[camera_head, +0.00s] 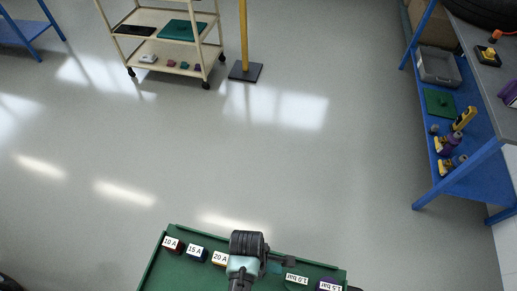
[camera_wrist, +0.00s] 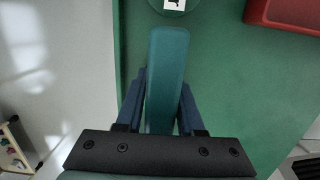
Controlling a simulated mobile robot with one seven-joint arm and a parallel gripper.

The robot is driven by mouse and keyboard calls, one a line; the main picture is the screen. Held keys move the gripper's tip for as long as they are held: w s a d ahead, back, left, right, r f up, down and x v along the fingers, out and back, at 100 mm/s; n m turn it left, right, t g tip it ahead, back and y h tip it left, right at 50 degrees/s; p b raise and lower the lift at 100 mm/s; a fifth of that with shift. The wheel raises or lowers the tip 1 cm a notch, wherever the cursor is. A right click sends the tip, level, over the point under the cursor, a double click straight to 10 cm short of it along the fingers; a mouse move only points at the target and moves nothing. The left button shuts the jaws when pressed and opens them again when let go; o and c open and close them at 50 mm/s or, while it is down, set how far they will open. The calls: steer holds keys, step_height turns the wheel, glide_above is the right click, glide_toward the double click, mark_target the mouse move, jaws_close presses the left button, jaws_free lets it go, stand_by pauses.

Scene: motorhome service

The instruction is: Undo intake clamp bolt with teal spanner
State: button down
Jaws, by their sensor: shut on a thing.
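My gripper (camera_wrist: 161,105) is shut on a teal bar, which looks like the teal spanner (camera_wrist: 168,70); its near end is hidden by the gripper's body. The bar points straight ahead over a green surface. In the head view my gripper (camera_head: 262,266) is over the green tray at the bottom, seen from behind, with its fingers mostly hidden. I cannot make out the intake clamp or its bolt in either view.
The green tray (camera_head: 153,262) holds small labelled pieces, such as the 10 A (camera_head: 173,245) and 1.0 bar (camera_head: 297,280) ones. A red block (camera_wrist: 290,12) is at the wrist view's upper right. A cream trolley (camera_head: 165,45) and blue bench (camera_head: 470,165) stand beyond open floor.

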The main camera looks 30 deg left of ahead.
steer(key=shift+r, duration=0.1)
stand_by(0.4)
steer(key=shift+r+b, duration=0.3)
steer(key=shift+r, duration=4.65)
steer(key=c, duration=1.2)
jaws_free()
jaws_close()
steer(key=shift+w, duration=0.1)
